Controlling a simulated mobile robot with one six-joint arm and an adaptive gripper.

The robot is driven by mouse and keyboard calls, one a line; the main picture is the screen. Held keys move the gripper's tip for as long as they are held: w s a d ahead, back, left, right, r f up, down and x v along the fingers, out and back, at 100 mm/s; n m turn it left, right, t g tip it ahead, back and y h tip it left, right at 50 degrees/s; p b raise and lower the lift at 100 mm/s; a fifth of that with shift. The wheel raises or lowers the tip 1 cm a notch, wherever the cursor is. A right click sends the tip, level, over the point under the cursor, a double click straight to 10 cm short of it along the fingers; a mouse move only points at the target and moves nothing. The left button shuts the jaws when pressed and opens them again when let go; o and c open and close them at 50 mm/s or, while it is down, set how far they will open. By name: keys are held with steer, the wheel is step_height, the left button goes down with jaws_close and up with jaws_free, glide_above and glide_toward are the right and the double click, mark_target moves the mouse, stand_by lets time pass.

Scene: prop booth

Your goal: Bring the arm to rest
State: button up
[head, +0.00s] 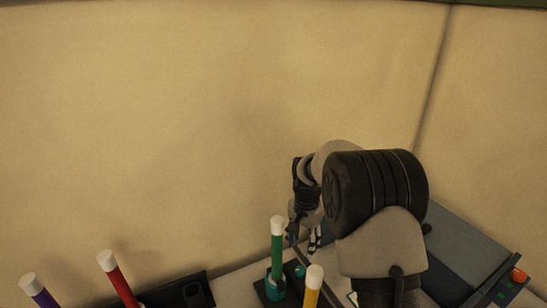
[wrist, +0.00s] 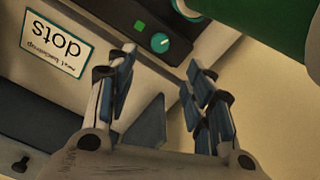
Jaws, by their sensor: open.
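My gripper (head: 304,238) hangs below my arm in the head view, just right of a green stick with a white cap (head: 278,243). In the wrist view my gripper (wrist: 160,62) has its two fingers spread apart with nothing between them. A large green cylinder (wrist: 262,20) fills the top right of the wrist view, beyond the fingertips and apart from them. My arm hides part of the area behind it in the head view.
A red stick (head: 118,278), a purple stick (head: 42,295) and a yellow stick (head: 312,290) stand nearby. A dark holder (head: 193,293) is at the lower left. A grey box with an orange button (head: 519,274) is at right. A label reading "dots" (wrist: 57,40) and a teal knob (wrist: 160,42) show.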

steer(key=s+r+n+t, duration=0.2)
steer(key=s+r+n, duration=0.2)
steer(key=s+r, duration=1.25)
steer(key=s+r+n+t, duration=0.2)
steer(key=s+n, duration=0.3)
steer(key=s, duration=1.2)
steer(key=shift+s+r+t, duration=0.25)
steer(key=shift+r+t, duration=0.05)
steer(key=shift+d, duration=0.1)
